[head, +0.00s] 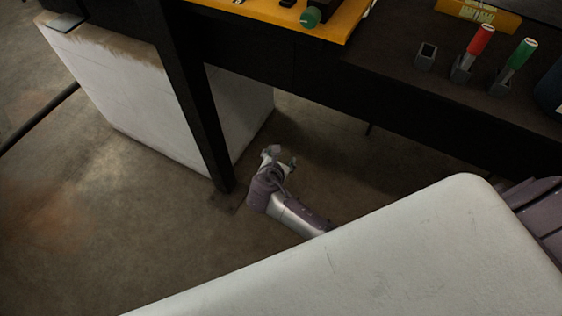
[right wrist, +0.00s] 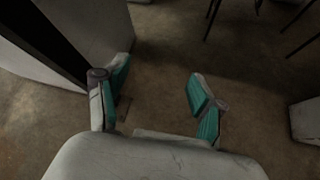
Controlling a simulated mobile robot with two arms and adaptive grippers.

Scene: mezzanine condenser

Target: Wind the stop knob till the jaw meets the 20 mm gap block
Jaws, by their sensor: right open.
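My right gripper (head: 280,156) is low over the floor in the head view, below the dark bench and apart from everything on it. In the right wrist view its two green-padded fingers (right wrist: 160,92) are spread apart with only floor between them. A round green knob (head: 311,17) shows at the front edge of a yellow plate (head: 345,14) at the top of the head view. I cannot tell if it is the stop knob. The plate is cut off by the picture's edge. I cannot make out the jaw or the 20 mm gap block. My left gripper is not in view.
The dark bench (head: 400,103) bears a red-handled tool (head: 481,40) and a green-handled tool (head: 521,53) in holders, and an empty holder (head: 426,55). A yellow labelled item (head: 478,12) lies behind. A bench leg (head: 197,110) and a white cabinet (head: 125,95) stand left of my right gripper.

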